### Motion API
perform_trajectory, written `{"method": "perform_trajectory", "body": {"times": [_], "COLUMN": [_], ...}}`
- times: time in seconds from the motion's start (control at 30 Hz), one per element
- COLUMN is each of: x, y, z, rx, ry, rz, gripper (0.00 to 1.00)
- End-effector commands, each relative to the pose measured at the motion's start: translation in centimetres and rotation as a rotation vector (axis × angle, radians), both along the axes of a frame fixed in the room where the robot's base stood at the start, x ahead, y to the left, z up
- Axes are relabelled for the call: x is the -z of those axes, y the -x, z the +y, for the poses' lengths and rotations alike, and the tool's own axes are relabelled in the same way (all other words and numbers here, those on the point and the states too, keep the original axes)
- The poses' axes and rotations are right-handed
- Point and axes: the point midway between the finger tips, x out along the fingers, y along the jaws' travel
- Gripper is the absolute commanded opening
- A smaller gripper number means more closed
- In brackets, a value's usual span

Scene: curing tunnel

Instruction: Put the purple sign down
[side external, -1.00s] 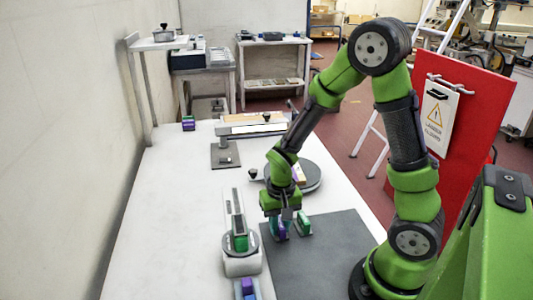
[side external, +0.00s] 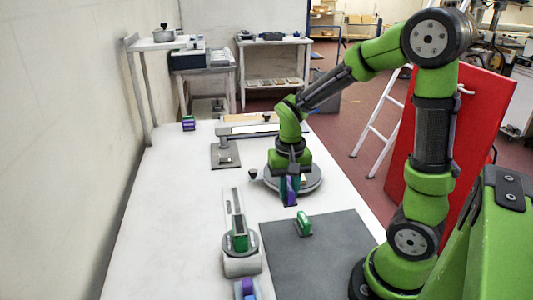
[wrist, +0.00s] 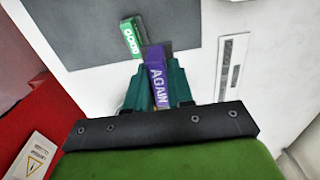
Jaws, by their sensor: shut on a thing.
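The purple sign (side external: 291,193) is upright between the fingers of my gripper (side external: 289,179), which is shut on it. In the wrist view the purple sign (wrist: 157,80) reads "AGAIN" and sits between two dark green fingers (wrist: 157,90). In the side view it hangs at the near edge of the round grey turntable (side external: 314,184); I cannot tell how high above the white table (side external: 185,225) it is. A green sign (side external: 304,224) stands on the dark mat (side external: 325,262); it also shows in the wrist view (wrist: 131,38), reading "GOOD".
A pale slotted fixture (side external: 240,264) holding a green block stands left of the mat. A blue and purple piece (side external: 246,289) lies at the near edge. A small stack (side external: 188,123) is at the far left. The table's left side is clear.

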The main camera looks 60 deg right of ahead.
Motion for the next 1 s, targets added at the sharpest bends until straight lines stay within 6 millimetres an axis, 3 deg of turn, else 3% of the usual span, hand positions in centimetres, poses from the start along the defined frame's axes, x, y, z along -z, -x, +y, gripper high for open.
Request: {"method": "perform_trajectory", "body": {"times": [0.03,0.2,0.37,0.47,0.8,1.0], "x": [0.3,1.0,1.2,1.4,2.3,2.6], "y": [0.1,0.3,-0.6,-2.3,-10.4,-13.6], "z": [-1.8,-6.4,-8.1,-8.8,-12.7,-14.2], "rx": [0.043,0.096,0.040,0.026,0.026,0.026], "ry": [-0.001,-0.003,0.001,0.002,0.002,0.001], "rz": [0.006,0.003,-0.015,-0.016,-0.016,-0.015], "gripper": [0.00,0.00,0.00,0.00,0.00,0.00]}}
